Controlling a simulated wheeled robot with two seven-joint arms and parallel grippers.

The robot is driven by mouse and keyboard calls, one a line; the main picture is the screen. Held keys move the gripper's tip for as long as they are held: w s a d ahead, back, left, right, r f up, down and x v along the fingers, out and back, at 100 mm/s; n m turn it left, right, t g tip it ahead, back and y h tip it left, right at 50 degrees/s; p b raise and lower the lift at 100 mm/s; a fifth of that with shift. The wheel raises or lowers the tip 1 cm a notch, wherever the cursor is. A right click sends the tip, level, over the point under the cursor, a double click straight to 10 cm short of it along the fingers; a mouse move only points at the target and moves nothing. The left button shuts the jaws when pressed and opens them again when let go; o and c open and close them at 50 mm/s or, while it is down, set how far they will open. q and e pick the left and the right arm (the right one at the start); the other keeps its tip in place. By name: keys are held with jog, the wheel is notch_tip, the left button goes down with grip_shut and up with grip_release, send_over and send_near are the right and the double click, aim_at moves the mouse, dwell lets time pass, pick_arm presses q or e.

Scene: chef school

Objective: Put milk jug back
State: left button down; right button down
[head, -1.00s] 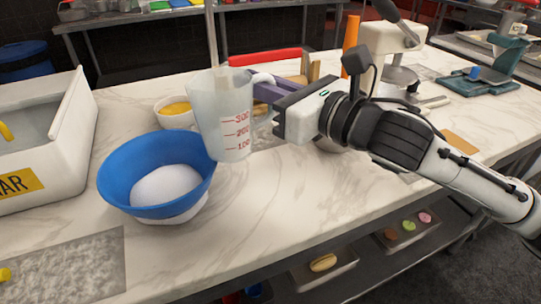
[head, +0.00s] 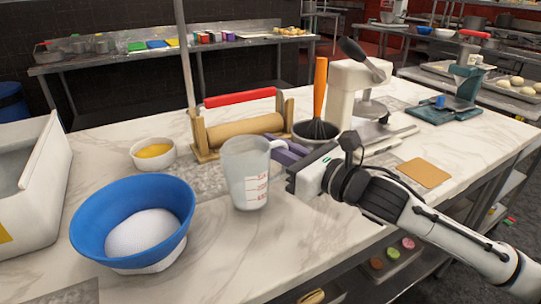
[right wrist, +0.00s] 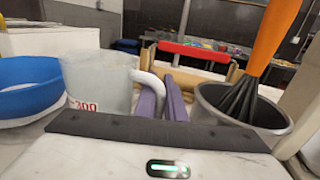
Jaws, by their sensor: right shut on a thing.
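The milk jug (head: 246,178) is a translucent measuring jug with red marks and a handle on its right side. It is upright, low over or on the marble counter; I cannot tell whether its base touches. My right gripper (head: 284,152), with purple fingers, is shut on the jug's handle. In the right wrist view the jug (right wrist: 98,85) stands at the left, and the fingers (right wrist: 163,98) meet its handle. My left gripper is in neither current view.
A blue bowl (head: 90,215) of white powder is left of the jug. A small yellow-filled bowl (head: 153,153), a rolling pin stand (head: 204,143) and a pot with a whisk (head: 316,136) are behind. Counter in front of the jug (head: 260,245) is clear.

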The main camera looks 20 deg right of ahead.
jog(key=shift+f, duration=0.75)
jog(key=shift+f, duration=0.15)
jog(key=c, duration=1.8)
grip_release()
jog(key=shift+c, duration=0.2)
